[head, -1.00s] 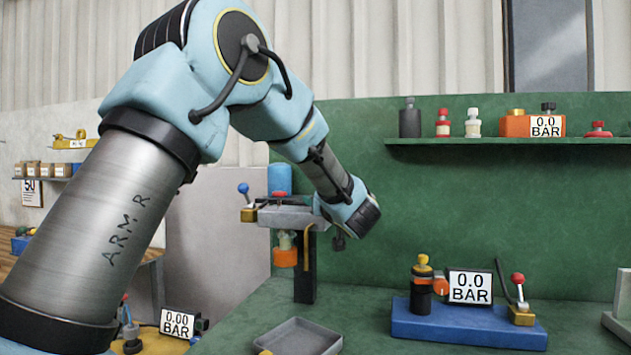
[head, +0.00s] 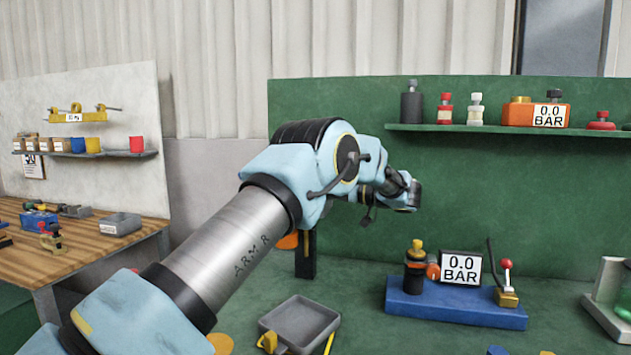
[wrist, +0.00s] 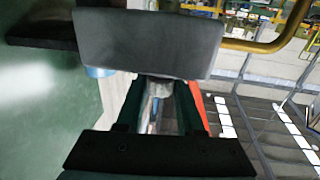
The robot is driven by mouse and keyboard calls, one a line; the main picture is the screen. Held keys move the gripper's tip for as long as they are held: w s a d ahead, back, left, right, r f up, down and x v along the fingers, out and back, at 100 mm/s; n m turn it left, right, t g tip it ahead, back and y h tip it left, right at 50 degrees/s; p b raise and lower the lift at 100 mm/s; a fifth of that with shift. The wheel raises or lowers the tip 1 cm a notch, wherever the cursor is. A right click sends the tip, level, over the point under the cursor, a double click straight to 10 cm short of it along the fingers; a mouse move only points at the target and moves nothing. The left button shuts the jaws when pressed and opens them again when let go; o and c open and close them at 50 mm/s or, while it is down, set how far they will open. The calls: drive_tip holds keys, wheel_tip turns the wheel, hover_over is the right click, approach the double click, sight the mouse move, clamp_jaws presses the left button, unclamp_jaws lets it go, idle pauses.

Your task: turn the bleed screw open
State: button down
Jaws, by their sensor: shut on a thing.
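In the wrist view my gripper (wrist: 162,92) has its two dark fingers close around a pale metal piece (wrist: 156,84), which looks like the bleed screw, at the near edge of a grey block (wrist: 148,43). The block hides the fingertips and most of the screw. A brass pipe (wrist: 272,45) runs past the block at upper right. In the head view my arm covers the gripper and most of the fixture. Only its dark post (head: 305,258) and part of an orange cup (head: 288,241) show. The screw's angle cannot be told.
A grey tray (head: 312,322) lies on the green bench below my arm. A blue base (head: 455,306) with a 0.0 BAR display (head: 461,268) stands to the right. A shelf (head: 460,128) with bottles is above. A wooden bench (head: 85,240) is at left.

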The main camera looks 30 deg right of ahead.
drive_tip(key=shift+a+r+n+g+y+p, duration=0.1)
drive_tip(key=shift+n+g+y+p, duration=0.2)
drive_tip(key=shift+n+g+y, duration=0.35)
drive_tip(key=c, duration=0.5)
unclamp_jaws()
drive_tip(key=shift+c, duration=0.2)
drive_tip(key=b+v, duration=0.1)
drive_tip(key=v, duration=0.9)
drive_tip(key=shift+s+d+b, duration=0.25)
drive_tip(key=shift+d+b, duration=0.05)
drive_tip(key=shift+b, duration=0.05)
